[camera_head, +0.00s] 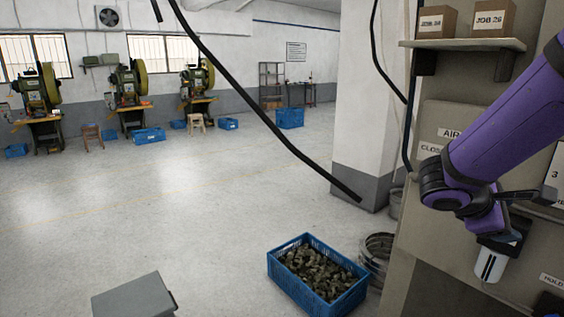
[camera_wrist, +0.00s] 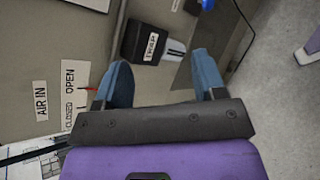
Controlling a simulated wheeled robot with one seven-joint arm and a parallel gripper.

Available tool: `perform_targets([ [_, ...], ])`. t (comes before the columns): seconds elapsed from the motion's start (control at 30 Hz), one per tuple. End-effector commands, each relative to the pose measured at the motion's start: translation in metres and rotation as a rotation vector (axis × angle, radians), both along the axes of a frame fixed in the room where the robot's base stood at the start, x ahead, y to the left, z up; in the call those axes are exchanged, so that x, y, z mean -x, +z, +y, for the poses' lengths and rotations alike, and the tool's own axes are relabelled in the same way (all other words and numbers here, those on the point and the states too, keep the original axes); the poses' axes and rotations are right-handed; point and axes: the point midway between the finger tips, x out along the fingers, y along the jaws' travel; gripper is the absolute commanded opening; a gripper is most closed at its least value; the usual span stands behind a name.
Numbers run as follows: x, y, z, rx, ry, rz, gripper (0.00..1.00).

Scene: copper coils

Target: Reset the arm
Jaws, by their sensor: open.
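My purple arm (camera_head: 510,120) reaches in from the right in the head view, in front of a beige panel. In the wrist view my gripper (camera_wrist: 163,80) is open, its two blue-grey fingers apart with nothing held between them. Beyond the fingertips is a dark box labelled TRAP (camera_wrist: 148,43) on the panel. A red-tipped lever (camera_wrist: 85,89) is left of the left finger, near the OPEN (camera_wrist: 69,80) and CLOSED labels. In the head view the fingers are not clearly visible.
A blue crate of metal parts (camera_head: 318,272) and coils (camera_head: 378,248) stand on the floor below. A black hose (camera_head: 250,105) hangs across the head view. Open floor (camera_head: 170,200) lies left.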

Motion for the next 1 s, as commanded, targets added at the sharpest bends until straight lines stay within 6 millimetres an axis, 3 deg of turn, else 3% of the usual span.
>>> perform_targets([
  [0.2,0.052,0.014,0.013,-0.310,-0.215,-0.188,0.64],
  [0.5,0.101,0.037,0.058,-0.749,-0.441,-0.470,0.64],
  [0.8,0.130,0.070,0.107,-1.130,-0.572,-0.720,0.64],
  [1.0,0.136,0.081,0.120,-1.234,-0.598,-0.784,0.64],
])
